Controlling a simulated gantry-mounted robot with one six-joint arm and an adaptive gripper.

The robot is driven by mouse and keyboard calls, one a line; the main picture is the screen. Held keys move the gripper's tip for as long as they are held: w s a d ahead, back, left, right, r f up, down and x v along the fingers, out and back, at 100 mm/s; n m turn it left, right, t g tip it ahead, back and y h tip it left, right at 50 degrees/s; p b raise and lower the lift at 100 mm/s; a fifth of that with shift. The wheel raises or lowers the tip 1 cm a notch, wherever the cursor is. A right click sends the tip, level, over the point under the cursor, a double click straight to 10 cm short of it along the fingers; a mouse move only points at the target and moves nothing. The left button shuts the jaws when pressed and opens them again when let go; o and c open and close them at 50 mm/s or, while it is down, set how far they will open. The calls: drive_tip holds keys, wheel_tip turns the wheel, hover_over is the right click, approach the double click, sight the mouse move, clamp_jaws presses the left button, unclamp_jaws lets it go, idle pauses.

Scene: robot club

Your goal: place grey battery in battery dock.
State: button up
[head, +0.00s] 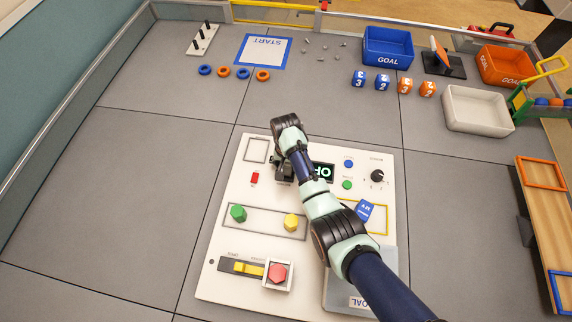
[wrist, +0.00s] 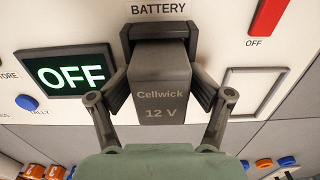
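The grey battery (wrist: 162,98), marked "Cellwick 12 V", is in the middle of the wrist view. Its far end is at the mouth of the dark battery dock (wrist: 160,27), inside the frame; how deep it sits I cannot tell. My gripper (wrist: 161,92) has a finger against each side of the battery. In the head view my gripper (head: 284,170) is over the upper part of the white panel (head: 217,262), where the arm and fingers largely hide the battery and dock.
The display (wrist: 68,76) beside the dock reads OFF. A red switch (wrist: 268,16) marked OFF and an outlined rectangle (wrist: 255,92) lie on the other side. Green (head: 238,213) and yellow (head: 291,222) knobs stand on the panel. Floor left of the panel is clear.

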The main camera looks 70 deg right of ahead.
wheel_tip(320, 180, up, 13)
drive_tip(key=p, duration=0.4)
drive_tip(key=shift+r, duration=0.1)
drive_tip(key=w+a+r+n+t+h, duration=0.1)
drive_tip(key=w+a+r+n+t, duration=0.25)
drive_tip(key=w+a, duration=0.5)
drive_tip(key=w+a+r+n+t+h, duration=0.2)
drive_tip(key=w+a+r+n, duration=0.3)
drive_tip(key=a, duration=0.6)
drive_tip(key=s+a+r+n+t+y, duration=0.1)
drive_tip(key=s+a+r+n+t, duration=0.1)
drive_tip(key=a+r, duration=0.5)
drive_tip(key=s+a+r+n+t+y, duration=0.2)
drive_tip(key=a+r+n+t, duration=0.3)
drive_tip(key=a, duration=0.9)
drive_tip(key=shift+s+r, duration=0.55)
drive_tip(key=shift+r, duration=0.35)
